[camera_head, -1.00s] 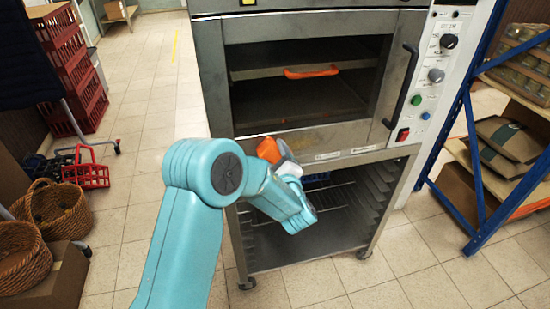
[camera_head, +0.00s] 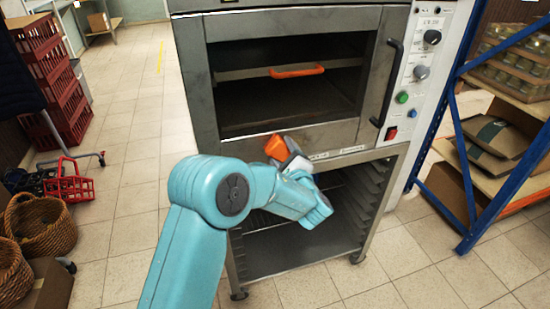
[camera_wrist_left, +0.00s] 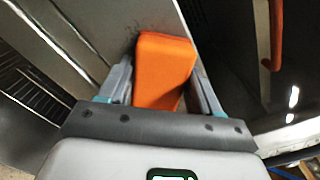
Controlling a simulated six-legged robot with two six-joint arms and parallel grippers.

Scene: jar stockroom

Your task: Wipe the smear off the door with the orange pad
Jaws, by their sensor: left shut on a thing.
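The orange pad (camera_head: 277,146) is a small block held by my left gripper (camera_head: 285,152) at the lower front edge of the oven door (camera_head: 237,152). In the left wrist view the pad (camera_wrist_left: 162,72) sits between the two fingers of my left gripper (camera_wrist_left: 163,88), which is shut on it. The pad's far end is close to a grey metal panel (camera_wrist_left: 85,35); I cannot tell whether it touches. Dark specks, possibly the smear (camera_wrist_left: 131,42), show on that panel beside the pad. No clear smear shows in the head view. My right gripper is out of view.
An open rack (camera_head: 300,255) stands below the oven. A blue shelf frame (camera_head: 462,160) with jars and packages stands at right. Baskets (camera_head: 40,222) and red crates (camera_head: 50,75) are at left.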

